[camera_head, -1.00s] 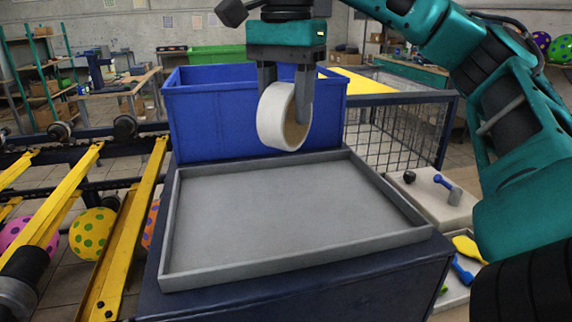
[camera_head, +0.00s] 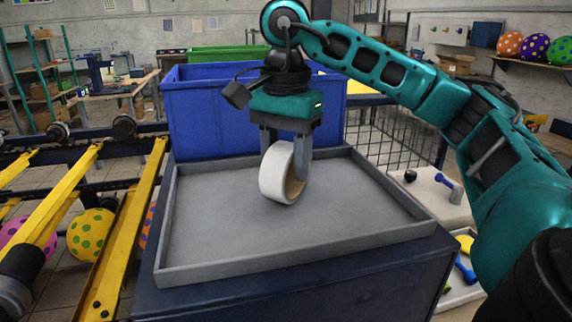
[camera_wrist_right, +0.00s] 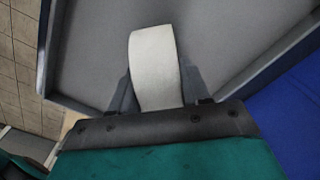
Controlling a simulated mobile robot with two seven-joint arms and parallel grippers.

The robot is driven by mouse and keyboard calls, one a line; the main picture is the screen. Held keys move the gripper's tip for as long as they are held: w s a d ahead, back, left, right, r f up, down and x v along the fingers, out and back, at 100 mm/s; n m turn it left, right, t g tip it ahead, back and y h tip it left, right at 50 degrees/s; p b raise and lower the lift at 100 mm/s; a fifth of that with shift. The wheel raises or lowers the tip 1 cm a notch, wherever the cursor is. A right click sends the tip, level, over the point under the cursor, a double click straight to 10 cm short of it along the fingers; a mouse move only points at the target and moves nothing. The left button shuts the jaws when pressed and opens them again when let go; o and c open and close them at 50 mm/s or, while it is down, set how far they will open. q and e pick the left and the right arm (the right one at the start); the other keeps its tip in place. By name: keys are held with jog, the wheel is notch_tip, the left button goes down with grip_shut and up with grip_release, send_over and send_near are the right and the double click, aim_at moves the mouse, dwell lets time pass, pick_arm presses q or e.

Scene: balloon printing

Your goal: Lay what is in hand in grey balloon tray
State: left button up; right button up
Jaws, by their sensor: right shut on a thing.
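The grey balloon tray (camera_head: 215,268) lies on a dark blue cabinet in the middle of the head view, and its floor is otherwise bare. My right gripper (camera_head: 286,160) points down over the back middle of the tray. It is shut on a white tape roll (camera_head: 272,178), which stands upright on its edge between the fingers. The roll's lower edge is at or just above the tray floor; I cannot tell if it touches. In the right wrist view the roll (camera_wrist_right: 155,65) sits between the fingers over the tray floor (camera_wrist_right: 95,50). My left gripper is not in view.
A blue bin (camera_head: 210,115) stands right behind the tray. A yellow-railed conveyor (camera_head: 125,235) with spotted balloons (camera_head: 90,232) is on the left. A light side surface with a hammer (camera_head: 447,183) and a small tray of tools (camera_head: 462,265) are on the right.

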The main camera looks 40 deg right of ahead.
jog(key=shift+f, duration=0.1)
jog(key=shift+f, duration=0.1)
jog(key=o, duration=0.6)
jog(key=shift+f, duration=0.1)
jog(key=o, duration=0.5)
jog(key=shift+r, duration=0.35)
notch_tip(320, 180, up, 6)
jog(key=shift+f+p, duration=0.1)
jog(key=shift+p, duration=0.9)
jog(key=shift+r, duration=2.95)
